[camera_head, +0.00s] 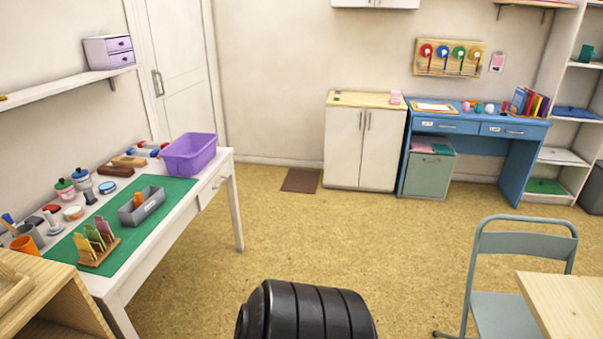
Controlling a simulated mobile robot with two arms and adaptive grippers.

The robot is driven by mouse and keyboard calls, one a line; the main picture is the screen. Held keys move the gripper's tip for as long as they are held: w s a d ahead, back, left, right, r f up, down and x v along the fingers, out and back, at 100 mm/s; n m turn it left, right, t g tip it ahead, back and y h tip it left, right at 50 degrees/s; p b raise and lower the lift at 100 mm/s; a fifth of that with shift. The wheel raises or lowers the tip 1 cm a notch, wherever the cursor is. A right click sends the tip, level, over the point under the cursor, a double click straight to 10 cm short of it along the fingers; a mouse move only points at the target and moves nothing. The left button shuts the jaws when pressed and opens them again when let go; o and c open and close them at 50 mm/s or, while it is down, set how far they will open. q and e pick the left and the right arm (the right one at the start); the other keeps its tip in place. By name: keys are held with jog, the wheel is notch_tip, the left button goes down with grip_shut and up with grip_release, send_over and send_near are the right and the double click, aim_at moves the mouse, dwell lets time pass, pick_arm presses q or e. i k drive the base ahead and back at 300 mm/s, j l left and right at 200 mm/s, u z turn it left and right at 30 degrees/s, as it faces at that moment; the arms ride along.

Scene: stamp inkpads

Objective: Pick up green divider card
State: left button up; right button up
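A small wooden rack (100,261) stands on the green mat (133,239) on the white table at the left. Several upright cards stand in it, yellow, green and pink in colour. A green card (94,237) seems to stand among them, partly overlapped by its neighbours. The cards are small here, so their exact edges are hard to tell. Neither of my grippers is in view.
A grey tray (133,217) and a purple bin (190,158) stand on the white table (211,192). Jars and stamps line its wall side. A wooden shelf unit (75,305) stands at its near end. A folding chair (497,310) is at right. The middle floor is open.

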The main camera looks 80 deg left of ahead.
aim_at(93, 235)
jog(key=u, duration=4.15)
